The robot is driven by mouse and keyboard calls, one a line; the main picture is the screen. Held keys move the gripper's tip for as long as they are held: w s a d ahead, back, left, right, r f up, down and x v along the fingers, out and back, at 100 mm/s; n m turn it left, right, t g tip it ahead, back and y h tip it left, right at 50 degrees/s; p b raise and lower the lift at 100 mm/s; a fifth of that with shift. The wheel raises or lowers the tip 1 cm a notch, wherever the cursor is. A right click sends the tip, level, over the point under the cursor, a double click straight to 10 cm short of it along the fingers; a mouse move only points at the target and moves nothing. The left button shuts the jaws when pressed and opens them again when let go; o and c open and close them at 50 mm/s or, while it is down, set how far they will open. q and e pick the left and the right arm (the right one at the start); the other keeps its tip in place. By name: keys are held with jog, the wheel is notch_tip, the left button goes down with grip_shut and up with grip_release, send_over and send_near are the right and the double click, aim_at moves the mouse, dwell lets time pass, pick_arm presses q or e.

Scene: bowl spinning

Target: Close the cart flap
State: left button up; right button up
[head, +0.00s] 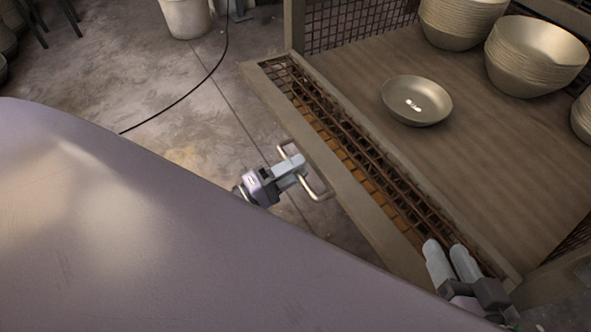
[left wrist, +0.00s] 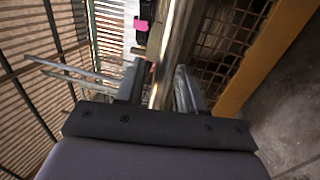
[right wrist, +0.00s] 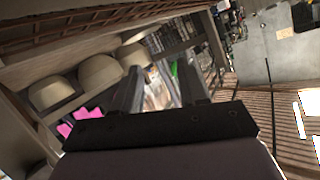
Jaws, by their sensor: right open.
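The cart flap (head: 345,205) is a long mesh panel with a flat metal frame, lowered outward along the near side of the cart shelf (head: 470,165). A U-shaped metal handle (head: 319,192) sticks out from its outer edge. My left gripper (head: 292,170) is at this handle, its fingers over the bar. In the left wrist view its fingers (left wrist: 158,75) stand apart with a bar-like part between them; I cannot tell whether they touch it. My right gripper (head: 450,262) is open and empty over the flap's near end; its parted fingers show in the right wrist view (right wrist: 162,80).
A single bowl (head: 417,101) sits on the shelf near the flap. Stacks of bowls (head: 536,57) stand farther back. A white bucket (head: 186,15) and a black cable (head: 190,92) are on the floor. My large smooth body part covers the lower left.

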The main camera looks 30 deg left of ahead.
pick_arm(q)
jog(key=shift+w+d, duration=0.1)
jog(key=shift+w, duration=0.05)
grip_shut()
jog(key=shift+r, duration=0.1)
